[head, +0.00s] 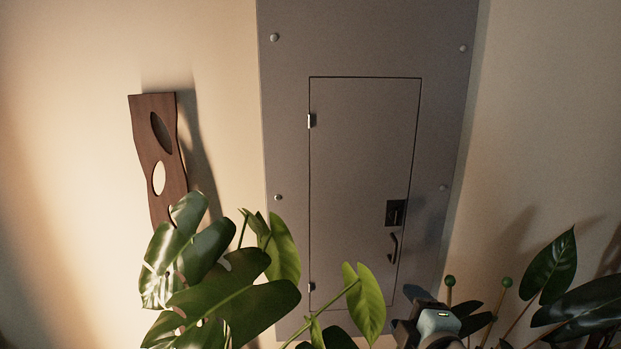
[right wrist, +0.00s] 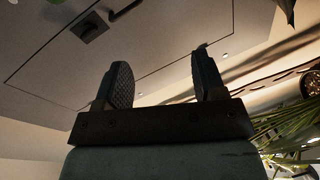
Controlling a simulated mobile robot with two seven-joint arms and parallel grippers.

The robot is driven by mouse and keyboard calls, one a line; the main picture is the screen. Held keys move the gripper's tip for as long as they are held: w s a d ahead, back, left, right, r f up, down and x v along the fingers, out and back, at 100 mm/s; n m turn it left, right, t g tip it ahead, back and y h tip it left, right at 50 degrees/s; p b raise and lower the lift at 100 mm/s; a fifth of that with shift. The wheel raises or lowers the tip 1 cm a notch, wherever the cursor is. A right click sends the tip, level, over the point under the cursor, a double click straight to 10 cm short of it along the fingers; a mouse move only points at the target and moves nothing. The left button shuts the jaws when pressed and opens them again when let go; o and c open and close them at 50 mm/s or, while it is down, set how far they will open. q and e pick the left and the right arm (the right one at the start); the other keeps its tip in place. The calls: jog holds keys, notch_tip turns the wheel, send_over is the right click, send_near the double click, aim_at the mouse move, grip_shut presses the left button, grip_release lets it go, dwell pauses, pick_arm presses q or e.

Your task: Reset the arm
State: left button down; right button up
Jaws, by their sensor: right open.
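My right gripper (head: 438,312) shows at the bottom of the head view, right of centre, in front of the lower part of a grey wall panel (head: 290,130). Leaves and the picture edge partly hide it. In the right wrist view the two dark ribbed fingers of this gripper (right wrist: 163,77) stand wide apart with nothing between them. The closed panel door (head: 350,150) has a dark curved handle (head: 393,247) and a latch plate (head: 396,213). The latch plate also shows in the right wrist view (right wrist: 89,27), apart from the fingers. My left gripper is not in view.
Large green leaves (head: 235,300) fill the lower left and middle. More dark leaves (head: 550,268) and green-tipped stakes (head: 507,282) stand at the lower right. A brown wooden wall piece (head: 158,140) hangs at left. The space before the upper panel is clear.

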jog(key=s+f+m+g+y, duration=0.15)
jog(key=s+f+m, duration=0.25)
jog(key=f, duration=0.7)
jog(key=s+f+m+g, duration=0.2)
jog(key=s+f+m, duration=0.15)
jog(key=f, duration=0.75)
jog(key=s+d+f+m+g, duration=0.1)
jog(key=s+f+m, duration=0.4)
jog(key=s+f, duration=0.7)
jog(key=shift+s+d+m+h, duration=0.35)
jog(key=shift+s+d, duration=0.1)
jog(key=shift+s, duration=0.25)
jog(key=shift+f, duration=0.1)
